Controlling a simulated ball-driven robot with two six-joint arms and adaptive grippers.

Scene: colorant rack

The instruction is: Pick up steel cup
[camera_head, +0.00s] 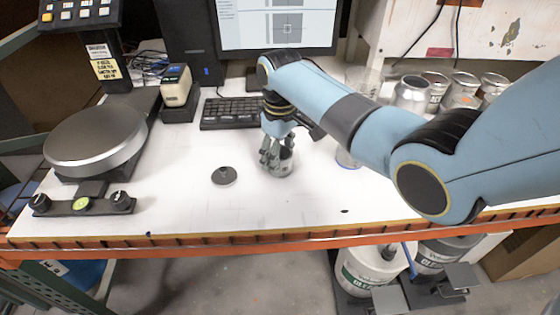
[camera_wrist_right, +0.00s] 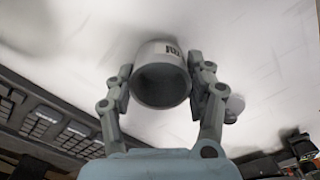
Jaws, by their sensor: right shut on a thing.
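The steel cup (camera_head: 283,161) is a small grey metal cup in the middle of the white table. In the right wrist view the cup (camera_wrist_right: 161,80) shows its dark open mouth and a printed label on its side. My right gripper (camera_head: 272,155) is at the cup, partly covering it. In the right wrist view the fingers of my right gripper (camera_wrist_right: 160,84) are shut on the cup, one on each side. I cannot tell whether the cup touches the table. My left gripper is not in view.
A dark round lid (camera_head: 224,175) lies left of the cup. A scale (camera_head: 95,137) stands at the left, a keyboard (camera_head: 230,113) and monitor (camera_head: 278,24) behind. Several metal cans (camera_head: 411,94) stand at the back right. The front table edge (camera_head: 250,242) is clear.

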